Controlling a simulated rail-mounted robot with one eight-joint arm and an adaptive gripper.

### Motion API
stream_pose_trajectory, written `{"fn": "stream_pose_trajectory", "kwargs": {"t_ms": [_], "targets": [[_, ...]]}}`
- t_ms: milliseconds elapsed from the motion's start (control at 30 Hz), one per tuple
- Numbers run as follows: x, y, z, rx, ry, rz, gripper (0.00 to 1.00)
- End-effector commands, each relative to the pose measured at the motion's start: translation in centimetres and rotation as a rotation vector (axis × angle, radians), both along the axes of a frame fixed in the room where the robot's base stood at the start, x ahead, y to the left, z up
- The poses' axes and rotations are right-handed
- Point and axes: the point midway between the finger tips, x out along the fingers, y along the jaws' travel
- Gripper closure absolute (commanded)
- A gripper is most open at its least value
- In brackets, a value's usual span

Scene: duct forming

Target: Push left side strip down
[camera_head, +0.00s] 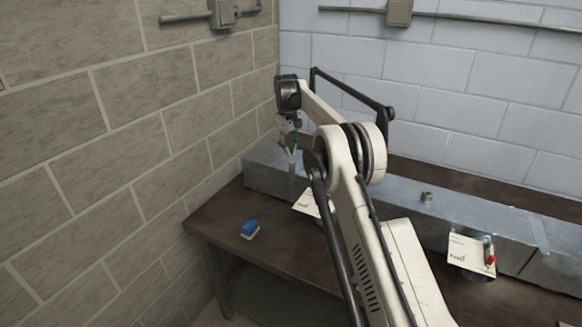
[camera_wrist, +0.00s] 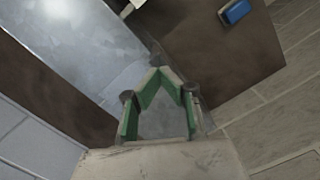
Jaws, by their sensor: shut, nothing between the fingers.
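A long grey sheet-metal duct (camera_head: 478,212) lies along the back of the brown table. In the wrist view its shiny top (camera_wrist: 75,40) runs in from the upper left and passes under my gripper. My gripper (camera_head: 291,153) is over the duct's left end, near the corner of the two walls. In the wrist view the green fingers of my gripper (camera_wrist: 160,76) meet at their tips, with nothing between them. I cannot clearly make out the left side strip, nor whether the fingertips touch the metal.
A blue block-like item (camera_head: 250,229) lies on the table (camera_head: 215,222) in front of the duct. A white card (camera_head: 306,203) is partly behind my arm. Another card with a red item (camera_head: 490,260) is at the right. The brick wall stands close on the left.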

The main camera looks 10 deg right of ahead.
Motion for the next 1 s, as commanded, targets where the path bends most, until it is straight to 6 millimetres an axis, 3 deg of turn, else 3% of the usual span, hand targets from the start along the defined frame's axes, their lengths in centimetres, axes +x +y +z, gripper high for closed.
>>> {"fn": "stream_pose_trajectory", "kwargs": {"t_ms": [167, 667, 1000], "targets": [[-0.1, -0.1, -1.5, 0.000, 0.000, 0.000, 1.00], [-0.2, -0.1, -2.0, 0.000, 0.000, 0.000, 1.00], [-0.2, -0.1, -5.4, 0.000, 0.000, 0.000, 1.00]]}}
